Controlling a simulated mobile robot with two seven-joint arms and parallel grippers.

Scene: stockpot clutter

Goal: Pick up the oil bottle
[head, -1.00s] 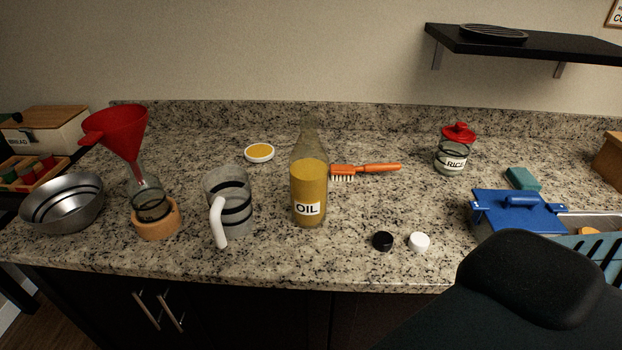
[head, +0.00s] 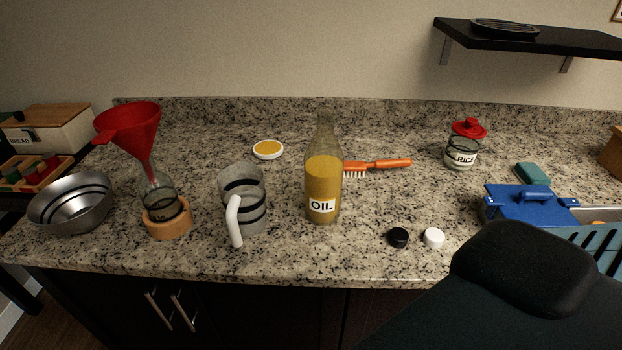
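The oil bottle (head: 323,185) stands upright near the middle of the granite counter. It is clear glass with a narrow neck, filled partly with yellow oil, and has a white OIL label low on its front. No cap shows on its neck. Nothing touches the bottle. Neither gripper shows in the head view. A dark part of my own arm fills the lower right corner and hides some of the counter's front edge.
A pitcher (head: 243,200) stands left of the bottle, an orange brush (head: 385,164) lies behind it to the right. A black cap (head: 398,238) and a white cap (head: 433,238) lie at front right. A red funnel (head: 130,132) sits in a flask (head: 158,196) further left. Counter (head: 290,250) front is clear.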

